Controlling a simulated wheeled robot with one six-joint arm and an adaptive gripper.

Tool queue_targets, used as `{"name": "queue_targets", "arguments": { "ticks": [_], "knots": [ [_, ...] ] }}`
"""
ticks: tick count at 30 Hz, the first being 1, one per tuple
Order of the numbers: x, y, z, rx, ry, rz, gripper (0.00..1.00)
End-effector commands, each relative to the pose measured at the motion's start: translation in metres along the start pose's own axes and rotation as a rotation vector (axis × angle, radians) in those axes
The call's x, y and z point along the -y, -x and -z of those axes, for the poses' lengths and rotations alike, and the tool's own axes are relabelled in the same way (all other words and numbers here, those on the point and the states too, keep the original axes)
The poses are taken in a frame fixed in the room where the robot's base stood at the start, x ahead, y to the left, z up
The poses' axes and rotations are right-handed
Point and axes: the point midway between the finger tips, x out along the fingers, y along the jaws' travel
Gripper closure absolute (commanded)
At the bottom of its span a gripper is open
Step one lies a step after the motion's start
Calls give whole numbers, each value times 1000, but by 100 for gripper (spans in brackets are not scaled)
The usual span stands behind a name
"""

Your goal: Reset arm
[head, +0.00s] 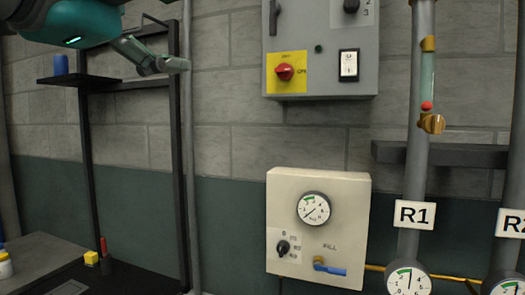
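My gripper (172,64) is at the upper left of the head view, at the end of my teal arm. It points right, in front of the dark shelf frame and close to the vertical grey pipe in the picture. I see it from the side, so the gap between its fingers does not show. No held object shows at its tips.
A grey control box (320,80) with a red knob and a cream gauge panel (300,185) with a blue-handled valve hang on the wall. Pipe R1 (410,170) stands right. A blue can (61,65) sits on the shelf. A table (130,282) is lower left.

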Motion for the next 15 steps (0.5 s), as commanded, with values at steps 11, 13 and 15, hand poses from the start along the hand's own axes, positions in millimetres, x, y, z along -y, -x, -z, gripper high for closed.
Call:
{"name": "queue_targets", "arguments": {
  "ticks": [11,13,15],
  "knots": [
    [-62,-34,-42,7,219,81,31],
    [-83,-45,-53,10,285,103,31],
    [-108,-56,-64,17,359,126,31]
  ]
}}
